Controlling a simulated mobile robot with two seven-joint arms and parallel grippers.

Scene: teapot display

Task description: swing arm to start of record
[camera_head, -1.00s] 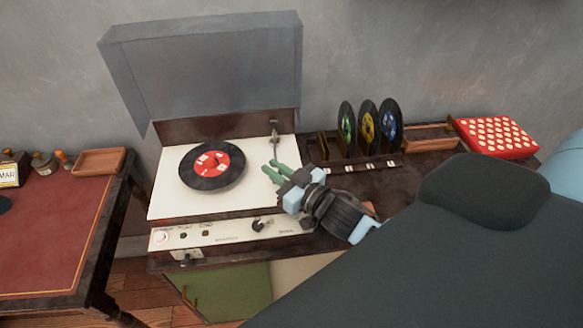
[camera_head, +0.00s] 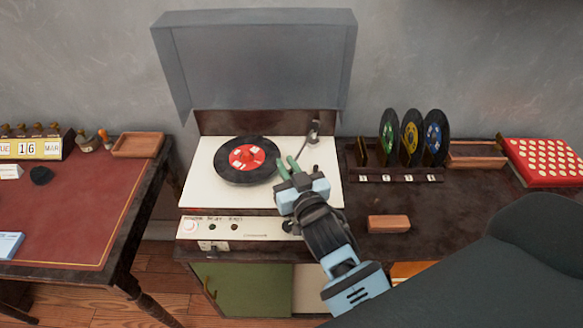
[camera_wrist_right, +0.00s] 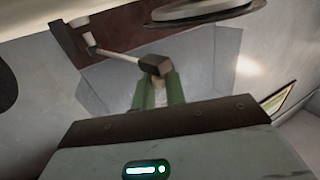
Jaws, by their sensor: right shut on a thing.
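The record player (camera_head: 210,195) has a white deck and a raised grey lid (camera_head: 262,65). A black record with a red label (camera_head: 247,160) lies on its platter. The tonearm (camera_head: 314,130) stands at the deck's back right and slants from its pivot toward my right gripper. My right gripper (camera_head: 287,166), with green fingers, is just right of the record's edge. In the right wrist view, the gripper (camera_wrist_right: 158,92) is shut on the tonearm's dark head (camera_wrist_right: 154,65). The gap between head and record is hard to judge. My left gripper is not in view.
Several records stand in a rack (camera_head: 395,175) right of the player. A brown block (camera_head: 389,223) lies on the cabinet top, and a red box (camera_head: 545,162) is at far right. A red-topped desk (camera_head: 75,215) stands at left. The front panel has knobs (camera_head: 190,226).

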